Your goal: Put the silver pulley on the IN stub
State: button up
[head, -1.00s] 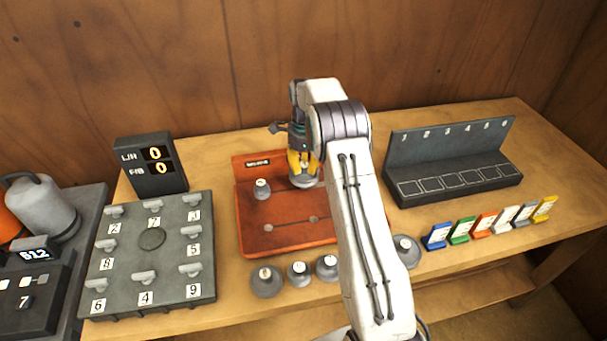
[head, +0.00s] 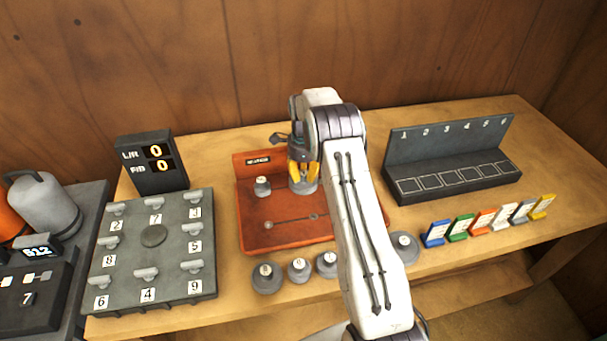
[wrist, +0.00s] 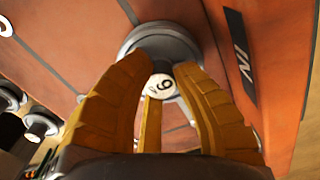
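The silver-grey pulley (head: 303,187) is at the back middle of the orange board (head: 285,236). In the wrist view the pulley (wrist: 150,39) has a round flange and a hub with a white "9" or "6" label. My gripper (head: 303,176) points down over it, and its yellow fingers (wrist: 163,68) are closed around the hub. The black IN label (wrist: 240,57) is on the board just right of the pulley. I cannot tell whether the pulley sits on a stub, as its underside and the stub are hidden.
Another grey pulley (head: 262,187) stands on the board at left. Several pulleys, including one at left (head: 267,279), line the table front. A numbered peg panel (head: 128,237) is left; a dark slotted rack (head: 452,180) and coloured tags (head: 461,229) are right.

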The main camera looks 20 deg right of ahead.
aim_at(303, 173)
jog(key=o, duration=0.4)
jog(key=shift+c, duration=0.2)
jog(key=shift+r, duration=0.1)
jog(key=s+a+r+n+t+b, duration=0.1)
jog(key=s+a+r+n, duration=0.15)
jog(key=r, duration=0.85)
jog(key=s+a+r+n, duration=0.2)
jog(key=s+r+n, duration=0.15)
jog(key=r, duration=0.65)
jog(key=s+a+r+n+t, duration=0.1)
jog(key=s+a+r+n, duration=0.2)
jog(key=s+n, duration=0.5)
jog(key=s+a+r+n+t, duration=0.1)
jog(key=s+a+r+n, duration=0.15)
jog(key=s, duration=0.95)
jog(key=s+a+f+n, duration=0.1)
jog(key=s+f+n, duration=0.1)
jog(key=s, duration=0.3)
jog(key=s+a+f+n+t, duration=0.1)
jog(key=s+f+n, duration=0.1)
jog(key=s+n, duration=0.2)
jog(key=shift+s+f+n, duration=0.35)
jog(key=shift+s, duration=0.25)
